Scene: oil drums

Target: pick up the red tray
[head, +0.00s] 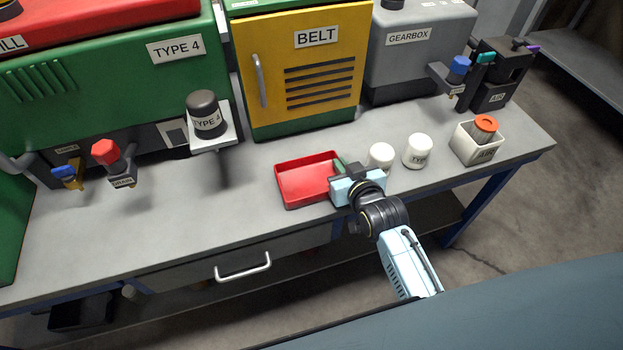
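The red tray (306,179) is a shallow rectangular tray lying flat on the grey workbench, in front of the yellow BELT cabinet. My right gripper (340,172) is at the tray's right edge, its fingers toward the tray. The gripper's body hides that edge and the fingertips, so I cannot tell whether it touches the tray or is closed on its rim. My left gripper is not in view.
Two white cups (380,155) (417,151) stand just right of my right gripper. A white bin (476,143) holds an orange-topped container. A TYPE 4 stand (212,134) is behind the tray's left. The bench (235,215) is clear left of the tray.

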